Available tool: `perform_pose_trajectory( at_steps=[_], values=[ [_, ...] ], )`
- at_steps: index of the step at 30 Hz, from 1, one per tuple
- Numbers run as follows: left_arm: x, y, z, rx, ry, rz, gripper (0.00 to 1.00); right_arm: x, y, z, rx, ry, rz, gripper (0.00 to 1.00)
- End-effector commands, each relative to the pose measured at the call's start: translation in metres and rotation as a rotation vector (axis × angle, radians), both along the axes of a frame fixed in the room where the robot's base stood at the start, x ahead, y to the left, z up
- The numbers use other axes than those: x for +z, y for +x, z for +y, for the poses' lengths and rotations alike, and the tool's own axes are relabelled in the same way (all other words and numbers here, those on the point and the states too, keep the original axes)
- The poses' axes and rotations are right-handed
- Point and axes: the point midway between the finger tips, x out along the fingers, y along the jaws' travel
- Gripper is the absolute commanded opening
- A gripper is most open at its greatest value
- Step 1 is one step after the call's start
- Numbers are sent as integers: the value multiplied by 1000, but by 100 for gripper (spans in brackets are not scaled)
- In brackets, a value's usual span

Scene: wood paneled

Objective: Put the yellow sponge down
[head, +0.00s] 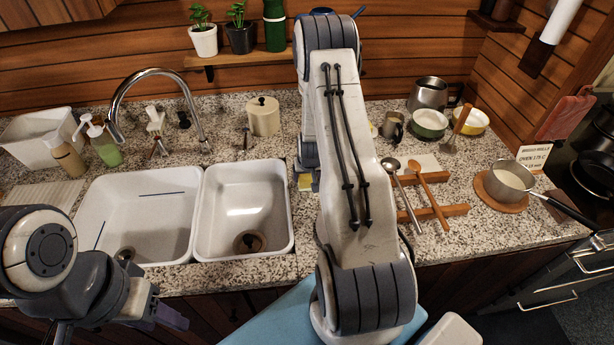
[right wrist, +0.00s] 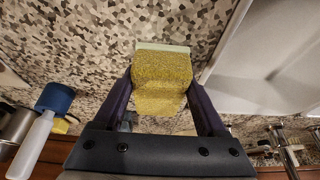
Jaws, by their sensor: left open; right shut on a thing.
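The yellow sponge (right wrist: 162,70) is between the two fingers of my right gripper (right wrist: 161,84) in the right wrist view, with a pale layer along its far edge. The gripper is shut on it. The speckled counter lies beyond the sponge; I cannot tell whether they touch. My left gripper (head: 168,317) is open and empty at the lower left, in front of the sink.
The double white sink (head: 243,172) lies left of the sponge. A lidded cream canister (head: 263,116) stands behind it. Right of my arm are spoons on a wooden rest (head: 433,213) and a saucepan (head: 510,180) on a round board. Speckled counter (head: 288,268) shows at the front edge.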

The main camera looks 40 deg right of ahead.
Motion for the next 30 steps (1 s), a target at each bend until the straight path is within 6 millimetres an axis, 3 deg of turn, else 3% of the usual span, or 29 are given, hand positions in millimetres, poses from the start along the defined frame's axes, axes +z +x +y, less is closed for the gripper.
perform_pose_trajectory(
  at_steps=[3, 4, 6, 17, 26, 30],
  values=[
    [-4, 0, 0, 1, 0, 0, 50, -4, 0, 0, 0, 0, 0, 30],
    [-3, 0, 0, 1, 0, 0, 50, -3, 0, 0, 0, 0, 0, 82],
    [-3, 0, 0, 1, 0, 0, 50, -3, 0, 0, 0, 0, 0, 100],
    [-2, 0, 0, 0, -1, -1, 50, 4, -1, 1, 0, -1, -2, 100],
    [-18, 0, 0, 3, 0, 0, 50, 47, -16, 10, 0, -3, -4, 100],
    [-13, 0, 0, 3, 0, 0, 50, 78, -26, 16, -1, -1, -3, 100]
  ],
)
